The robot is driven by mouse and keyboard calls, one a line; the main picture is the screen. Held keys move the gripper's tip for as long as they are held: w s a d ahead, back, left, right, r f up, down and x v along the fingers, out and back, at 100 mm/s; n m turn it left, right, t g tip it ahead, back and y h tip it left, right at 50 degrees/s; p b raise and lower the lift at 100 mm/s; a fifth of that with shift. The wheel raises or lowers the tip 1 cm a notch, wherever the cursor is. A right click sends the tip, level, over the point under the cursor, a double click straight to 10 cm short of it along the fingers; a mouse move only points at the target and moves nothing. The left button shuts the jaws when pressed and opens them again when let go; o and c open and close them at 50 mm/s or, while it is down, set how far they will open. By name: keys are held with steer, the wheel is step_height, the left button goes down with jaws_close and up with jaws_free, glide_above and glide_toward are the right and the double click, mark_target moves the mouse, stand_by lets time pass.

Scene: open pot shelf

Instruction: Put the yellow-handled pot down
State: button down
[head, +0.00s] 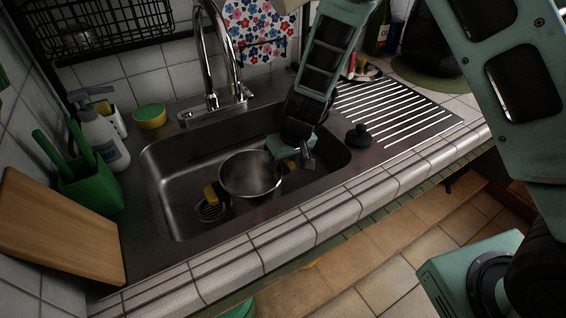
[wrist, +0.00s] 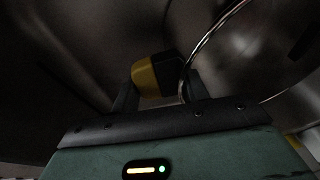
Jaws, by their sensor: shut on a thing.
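The yellow-handled pot (head: 250,174) is a round steel pot inside the sink basin (head: 175,200) in the head view. One yellow handle (head: 211,196) points left, over the drain. Another yellow handle, partly hidden, is at my gripper (head: 291,161) on the pot's right side. In the wrist view my gripper (wrist: 155,90) is shut on this yellow and black handle (wrist: 153,76), with the pot's curved rim (wrist: 208,40) beside it. The pot looks roughly upright. I cannot tell whether its base touches the sink floor.
A tall faucet (head: 238,75) stands behind the basin. A black stopper (head: 358,136) sits on the right rim, near the ribbed drainboard (head: 395,110). On the left are a soap bottle (head: 103,137), a green holder (head: 90,185) and a wooden board (head: 58,228). The basin's left part is clear.

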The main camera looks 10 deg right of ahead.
steer(key=shift+f, duration=0.15)
steer(key=c, duration=0.7)
jaws_free()
steer(key=p+v, duration=0.2)
steer(key=v, duration=1)
steer(key=s+a+r+n+g, duration=0.1)
steer(key=s+a+r, duration=0.15)
steer(key=s, duration=0.45)
steer(key=s+a+r+n+g, duration=0.1)
steer(key=s+a+r, duration=0.1)
steer(key=s+r, duration=0.35)
steer(key=s+d, duration=0.1)
steer(key=s, duration=0.3)
steer(key=s+d+r+n+h, duration=0.1)
steer(key=s, duration=0.3)
steer(key=s+d+n, duration=0.1)
steer(key=s, duration=0.3)
steer(key=shift+s+r+h, duration=0.15)
steer(key=shift+s+h, duration=0.15)
steer(key=shift+s, duration=0.1)
